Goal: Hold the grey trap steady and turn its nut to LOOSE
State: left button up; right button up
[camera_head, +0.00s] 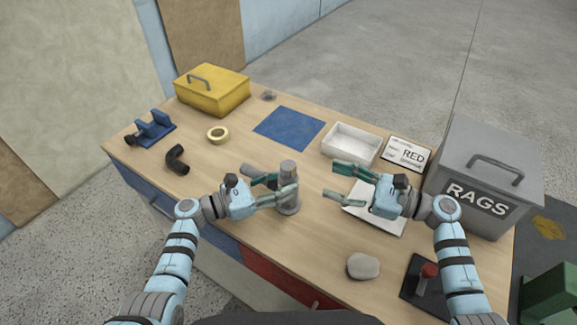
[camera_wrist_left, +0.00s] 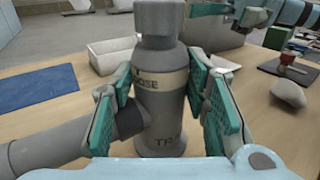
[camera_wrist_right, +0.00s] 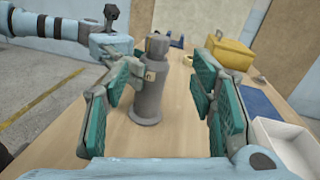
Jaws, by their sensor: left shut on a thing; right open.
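The grey trap (camera_head: 289,203) stands upright on the table, with a side pipe (camera_wrist_left: 60,142) running off to the left in the left wrist view. Its nut (camera_wrist_left: 158,22) is the grey cap on top. A pale band below it shows part of a word ending in "OOSE". My left gripper (camera_head: 274,190) is shut on the trap's body, with green pads on either side. My right gripper (camera_head: 345,184) is open and empty, to the right of the trap and apart from it. In the right wrist view the trap (camera_wrist_right: 149,95) stands beyond the open fingers.
A white tray (camera_head: 350,154), a "RED" card (camera_head: 407,155) and a grey RAGS bin (camera_head: 484,190) stand to the right. A yellow toolbox (camera_head: 213,92), tape roll (camera_head: 218,134), black elbow (camera_head: 177,160) and blue mat (camera_head: 288,128) lie to the left and back. A pale stone-like object (camera_head: 363,266) lies in front.

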aim_at(296, 170)
jog(key=shift+m, duration=0.9)
jog(key=x, duration=1.2)
jog(key=shift+s+a, duration=0.15)
jog(key=shift+a, duration=0.05)
jog(key=shift+c, duration=0.6)
